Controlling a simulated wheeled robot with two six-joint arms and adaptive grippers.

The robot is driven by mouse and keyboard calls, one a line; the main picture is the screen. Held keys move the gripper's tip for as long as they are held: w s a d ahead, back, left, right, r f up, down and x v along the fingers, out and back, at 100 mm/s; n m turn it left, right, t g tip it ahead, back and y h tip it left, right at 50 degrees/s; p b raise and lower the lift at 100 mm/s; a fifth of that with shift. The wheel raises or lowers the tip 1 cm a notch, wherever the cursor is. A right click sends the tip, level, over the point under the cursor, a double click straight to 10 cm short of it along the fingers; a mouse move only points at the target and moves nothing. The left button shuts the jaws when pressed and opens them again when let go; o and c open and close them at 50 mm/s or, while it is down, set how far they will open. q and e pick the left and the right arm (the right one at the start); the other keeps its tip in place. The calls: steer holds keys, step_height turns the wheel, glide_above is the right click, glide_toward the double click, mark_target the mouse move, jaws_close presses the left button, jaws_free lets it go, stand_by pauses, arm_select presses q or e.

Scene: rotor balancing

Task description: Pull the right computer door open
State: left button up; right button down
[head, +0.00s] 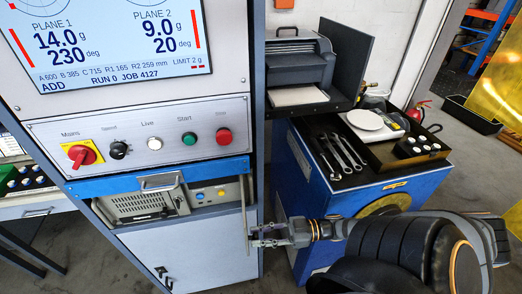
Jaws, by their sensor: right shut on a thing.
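The computer (140,205) sits in a bay of the grey cabinet, below the control panel, with its front grille and a side panel with small knobs in sight. The right computer door (245,200) shows as a thin upright plate seen nearly edge-on at the right of the bay, standing out from it. My right gripper (262,236) comes in from the right and is shut on this door near its lower edge. The fingertips partly hide the contact. My left gripper is not in view.
A control panel (130,140) with knobs and buttons and a screen (110,45) are above. Grey floor shows between cabinet and bench.

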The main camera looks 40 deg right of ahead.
steer(key=shift+d+f, duration=0.1)
steer(key=shift+d, duration=0.05)
stand_by(0.3)
steer(key=c, duration=1.1)
jaws_free()
